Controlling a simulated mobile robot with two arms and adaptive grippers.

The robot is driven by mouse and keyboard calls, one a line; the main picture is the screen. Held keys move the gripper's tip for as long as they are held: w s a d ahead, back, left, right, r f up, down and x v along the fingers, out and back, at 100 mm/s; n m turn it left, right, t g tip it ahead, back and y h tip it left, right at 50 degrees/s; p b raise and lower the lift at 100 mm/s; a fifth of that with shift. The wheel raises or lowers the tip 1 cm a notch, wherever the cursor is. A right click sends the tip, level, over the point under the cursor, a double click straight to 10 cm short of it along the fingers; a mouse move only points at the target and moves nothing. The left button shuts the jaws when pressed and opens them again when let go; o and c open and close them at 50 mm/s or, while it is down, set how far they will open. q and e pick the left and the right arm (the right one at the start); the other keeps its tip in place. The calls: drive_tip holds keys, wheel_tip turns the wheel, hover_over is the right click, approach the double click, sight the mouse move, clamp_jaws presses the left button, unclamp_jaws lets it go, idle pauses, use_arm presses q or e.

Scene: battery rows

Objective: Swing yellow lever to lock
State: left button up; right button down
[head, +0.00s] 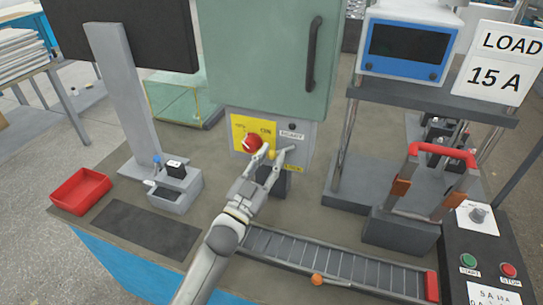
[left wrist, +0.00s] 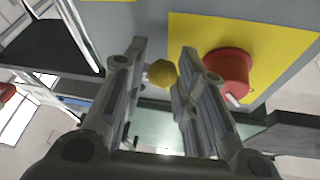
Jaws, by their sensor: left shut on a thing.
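The yellow lever shows in the left wrist view as a rounded yellow knob (left wrist: 162,73) between my fingertips. My left gripper (head: 272,153) is at the front of the grey switch box (head: 303,150) below the green cabinet, and is shut on the yellow lever; it also shows in the left wrist view (left wrist: 163,65). In the head view the fingers hide the lever, so its angle cannot be told. A red rotary knob (head: 252,142) on a yellow plate (head: 238,131) sits just left of the fingers. My right gripper is not in view.
The green cabinet (head: 260,60) stands behind. A roller track (head: 330,265) lies in front on the right. A small grey fixture (head: 178,190) and a red tray (head: 80,190) stand on the left. A press frame with a red handle (head: 440,152) is at the right.

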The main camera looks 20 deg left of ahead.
use_arm(q)
drive_tip(key=shift+a+r, duration=0.15)
drive_tip(key=shift+r, duration=0.1)
drive_tip(key=o, duration=1)
